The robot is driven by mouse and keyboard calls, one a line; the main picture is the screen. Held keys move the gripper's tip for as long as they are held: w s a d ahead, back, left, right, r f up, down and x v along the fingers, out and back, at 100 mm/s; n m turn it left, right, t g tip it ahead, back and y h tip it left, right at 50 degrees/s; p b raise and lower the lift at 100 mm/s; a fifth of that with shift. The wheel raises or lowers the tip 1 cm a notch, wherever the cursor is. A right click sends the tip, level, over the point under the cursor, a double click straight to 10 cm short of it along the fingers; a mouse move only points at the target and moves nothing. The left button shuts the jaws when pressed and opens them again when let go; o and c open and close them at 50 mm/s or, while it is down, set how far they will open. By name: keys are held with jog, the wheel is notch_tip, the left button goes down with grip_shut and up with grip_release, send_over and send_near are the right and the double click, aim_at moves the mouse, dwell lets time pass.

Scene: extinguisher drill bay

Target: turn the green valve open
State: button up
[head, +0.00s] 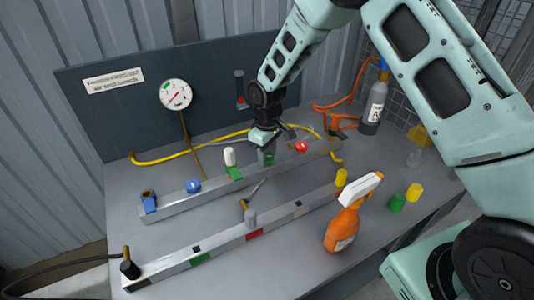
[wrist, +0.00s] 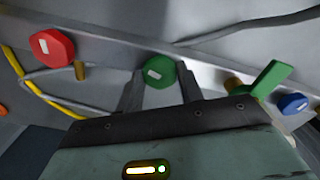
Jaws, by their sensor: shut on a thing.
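The green valve (wrist: 160,76) is a faceted round knob with a small pale mark on its face. In the wrist view it sits between the two fingers of my gripper (wrist: 160,88), which is shut on its sides. In the head view my gripper (head: 268,146) reaches down to the upper rail, and the green valve (head: 266,157) shows only in part beneath it.
On the upper rail (head: 215,189), a red knob (head: 301,147) and a blue knob (head: 193,185) flank the green valve; a green lever (wrist: 268,78) stands nearby. A lower rail (head: 226,249), an orange spray bottle (head: 342,230) and loose caps stand in front. A gauge (head: 175,94) is behind.

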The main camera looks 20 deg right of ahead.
aim_at(267, 157)
jog(key=shift+n, duration=1.6)
jog(key=o, duration=1)
jog(key=shift+r, duration=0.1)
notch_tip(267, 157, up, 17)
jog(key=b, duration=0.2)
jog(key=shift+r, duration=0.15)
